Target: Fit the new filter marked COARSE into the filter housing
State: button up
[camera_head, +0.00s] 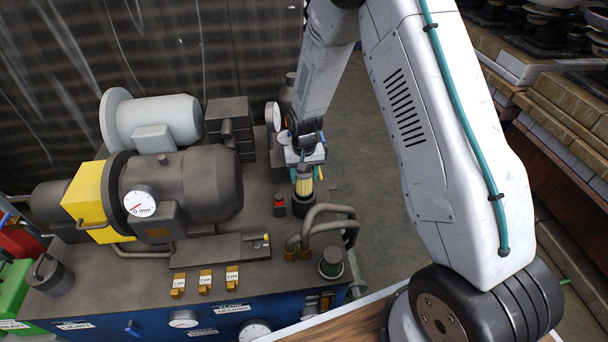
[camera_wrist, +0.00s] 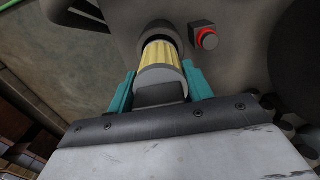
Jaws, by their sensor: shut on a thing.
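My gripper (camera_head: 305,161) is shut on a pleated yellow filter (camera_head: 304,186) with a light grey end cap, held upright. In the wrist view the teal fingers of my gripper (camera_wrist: 160,88) press on both sides of the cap of the filter (camera_wrist: 161,54). The filter's far end is at the dark round mouth of the filter housing (camera_wrist: 158,30), and seems to reach into it. The housing (camera_head: 303,207) stands on the machine's top plate in the head view. How deep the filter sits is hard to tell. No COARSE marking is readable.
A red button (camera_head: 279,200) on a dark box stands just left of the housing. Bent pipes (camera_head: 322,228) rise in front of it. A gauge (camera_head: 273,116) and a dark motor (camera_head: 185,185) stand to the left. Bare floor (camera_head: 375,200) lies to the right.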

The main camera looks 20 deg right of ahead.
aim_at(304, 187)
jog(key=shift+f, duration=3.05)
jog(key=o, duration=1.1)
jog(key=shift+c, duration=0.2)
notch_tip(304, 187, up, 8)
jog(key=shift+f, duration=0.15)
